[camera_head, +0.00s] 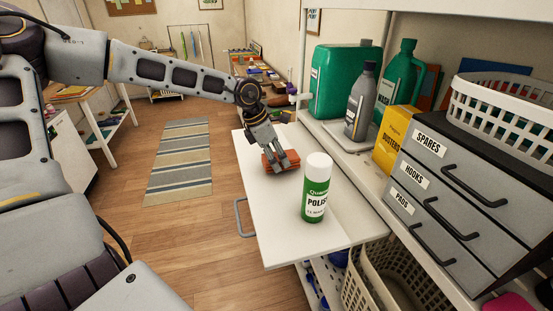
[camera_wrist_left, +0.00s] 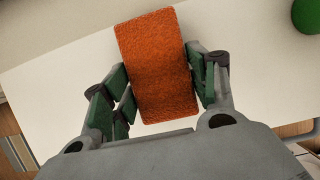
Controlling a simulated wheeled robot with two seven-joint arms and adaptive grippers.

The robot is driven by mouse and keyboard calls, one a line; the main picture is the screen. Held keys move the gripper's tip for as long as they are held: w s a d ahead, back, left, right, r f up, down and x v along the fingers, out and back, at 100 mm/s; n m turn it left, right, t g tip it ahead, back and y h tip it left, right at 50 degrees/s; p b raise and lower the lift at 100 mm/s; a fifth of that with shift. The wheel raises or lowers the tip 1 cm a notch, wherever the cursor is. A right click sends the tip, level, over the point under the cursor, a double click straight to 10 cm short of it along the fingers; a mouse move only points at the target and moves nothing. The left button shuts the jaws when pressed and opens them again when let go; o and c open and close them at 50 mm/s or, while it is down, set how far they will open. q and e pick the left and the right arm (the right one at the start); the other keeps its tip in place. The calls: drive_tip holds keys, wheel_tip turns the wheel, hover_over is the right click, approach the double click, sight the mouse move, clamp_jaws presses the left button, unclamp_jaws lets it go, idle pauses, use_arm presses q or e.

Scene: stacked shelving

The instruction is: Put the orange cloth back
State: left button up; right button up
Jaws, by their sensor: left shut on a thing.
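The orange cloth (camera_head: 270,160) is a folded stack on the white pull-out board (camera_head: 272,222) in the head view. My left gripper (camera_head: 276,150) comes down over it from above. In the left wrist view the orange cloth (camera_wrist_left: 157,66) lies between the two green-padded fingers of my left gripper (camera_wrist_left: 158,90), which are shut on it. Whether the cloth touches the board or hangs just above it, I cannot tell. My right gripper is not in view.
A green and white polish can (camera_head: 316,190) stands upright on the board, right of the cloth. Behind are a yellow dusters box (camera_head: 392,138), a grey bottle (camera_head: 361,105), green jugs (camera_head: 340,80) and grey drawers (camera_head: 440,215). The board's front is bare.

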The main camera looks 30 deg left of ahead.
use_arm(q)
drive_tip(key=shift+f, duration=0.6)
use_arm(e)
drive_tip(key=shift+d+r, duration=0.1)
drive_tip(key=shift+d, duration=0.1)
use_arm(q)
drive_tip(key=shift+f, duration=0.1)
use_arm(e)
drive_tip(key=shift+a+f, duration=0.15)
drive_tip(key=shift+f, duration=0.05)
use_arm(q)
drive_tip(key=o, duration=1)
drive_tip(key=shift+o, duration=0.2)
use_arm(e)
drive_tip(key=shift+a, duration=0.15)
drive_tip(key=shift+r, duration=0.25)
use_arm(q)
drive_tip(key=shift+b+v, duration=0.3)
drive_tip(key=shift+v, duration=3.5)
drive_tip(key=v, duration=0.4)
drive_tip(key=shift+r, duration=0.3)
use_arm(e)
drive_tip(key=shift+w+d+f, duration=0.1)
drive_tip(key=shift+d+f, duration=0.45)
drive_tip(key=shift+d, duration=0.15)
